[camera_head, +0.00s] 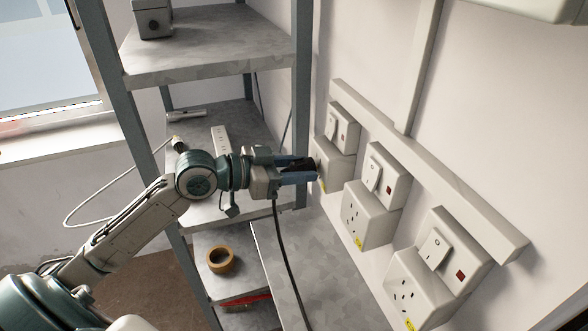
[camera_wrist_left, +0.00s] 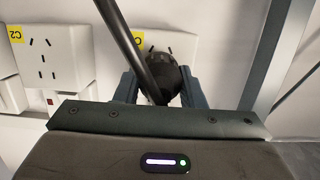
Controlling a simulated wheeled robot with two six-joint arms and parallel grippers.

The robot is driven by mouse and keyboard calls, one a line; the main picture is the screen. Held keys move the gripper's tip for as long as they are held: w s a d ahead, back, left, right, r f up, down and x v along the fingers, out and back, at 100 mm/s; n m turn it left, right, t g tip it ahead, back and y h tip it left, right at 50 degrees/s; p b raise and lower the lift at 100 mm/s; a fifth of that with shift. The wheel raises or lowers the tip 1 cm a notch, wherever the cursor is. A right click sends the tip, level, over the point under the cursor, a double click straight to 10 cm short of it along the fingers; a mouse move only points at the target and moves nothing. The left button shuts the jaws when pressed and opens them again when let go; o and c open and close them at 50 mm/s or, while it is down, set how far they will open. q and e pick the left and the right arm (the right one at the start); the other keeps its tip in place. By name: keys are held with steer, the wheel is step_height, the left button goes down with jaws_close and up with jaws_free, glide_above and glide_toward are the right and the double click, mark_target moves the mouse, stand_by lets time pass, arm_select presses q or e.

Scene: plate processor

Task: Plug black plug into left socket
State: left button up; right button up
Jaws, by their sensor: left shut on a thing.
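My left gripper (camera_head: 300,170) reaches in from the left and is shut on the black plug (camera_head: 306,164). Its fingertips are right at the face of the left socket (camera_head: 334,161), the farthest of three white wall sockets. In the left wrist view the black plug (camera_wrist_left: 166,74) sits between the fingers (camera_wrist_left: 160,88), in front of the left socket (camera_wrist_left: 183,43), and covers much of its holes. I cannot tell whether the pins are in. The black cable (camera_head: 284,240) hangs down from the gripper. My right gripper is not in view.
The middle socket (camera_head: 367,217) and right socket (camera_head: 423,287) are empty, each below a switch box. A grey metal shelf (camera_head: 210,62) stands left of the wall, its post close to the gripper. It holds a white power strip (camera_head: 220,139) and a tape roll (camera_head: 221,260).

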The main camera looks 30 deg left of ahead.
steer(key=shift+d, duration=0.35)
arm_select(q)
steer(key=shift+w+d, duration=0.15)
steer(key=shift+w, duration=0.05)
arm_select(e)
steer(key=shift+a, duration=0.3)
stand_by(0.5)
arm_select(q)
steer(key=shift+w+d, duration=0.2)
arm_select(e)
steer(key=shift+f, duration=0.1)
arm_select(q)
steer(key=o, duration=1.1)
steer(key=shift+c, duration=0.2)
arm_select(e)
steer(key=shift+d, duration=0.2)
arm_select(q)
steer(key=shift+a+r, duration=0.1)
